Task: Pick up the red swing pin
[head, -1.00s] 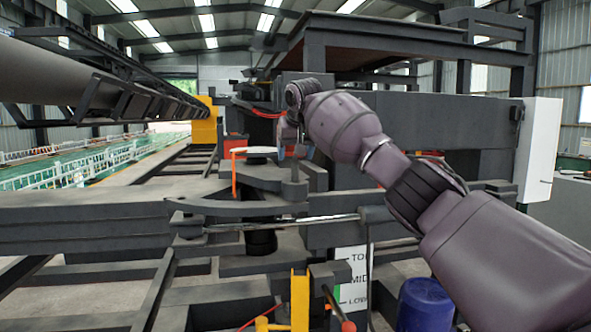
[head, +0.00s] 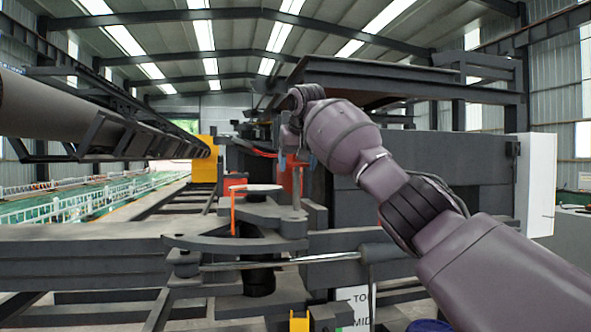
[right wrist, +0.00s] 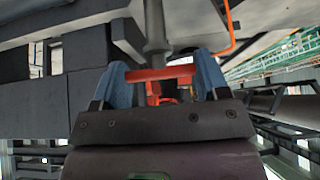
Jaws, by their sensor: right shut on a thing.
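The red swing pin has a red crossbar (right wrist: 160,73) and a grey shaft (right wrist: 153,25) in the right wrist view. My right gripper (right wrist: 163,80) has its two blue fingers at the ends of the crossbar and is shut on it. In the head view the gripper (head: 297,145) is above the dark swing-arm boss (head: 280,226). The pin's pale shaft (head: 296,196) stands upright between gripper and boss. I cannot tell whether its lower end is still inside the boss. My left gripper is not in view.
A thin orange-red bent rod (head: 233,208) stands left of the pin. A long metal rod (head: 290,259) runs across in front. A white cabinet (head: 536,185) is at the right, and dark machine beams (head: 80,255) fill the lower left.

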